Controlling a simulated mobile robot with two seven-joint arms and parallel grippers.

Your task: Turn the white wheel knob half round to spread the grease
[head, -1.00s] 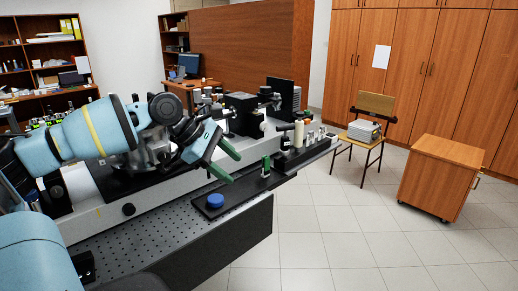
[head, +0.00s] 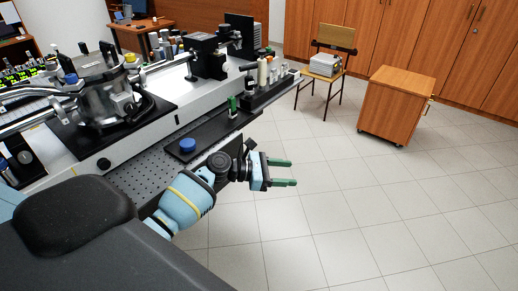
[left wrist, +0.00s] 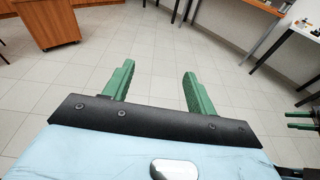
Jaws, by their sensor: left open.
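I cannot make out a white wheel knob in either view. On the bench's optical setup, a round metal chamber (head: 108,100) stands at the left in the head view. A black round knob (head: 103,164) is on the white rail's front face. My left gripper (head: 292,172) is open and empty, beyond the bench's front edge and over the floor, pointing right. Its two green fingers stand apart in the left wrist view (left wrist: 158,72), with only floor between them. My right gripper (left wrist: 300,120) shows small at that view's right edge, its green fingers apart; it is not in the head view.
A blue round cap (head: 187,145) sits on a black plate at the bench's front edge, close to my left arm. A green-topped post (head: 232,104) stands farther along. A wooden cabinet (head: 396,105) and a chair (head: 325,68) stand beyond open tiled floor.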

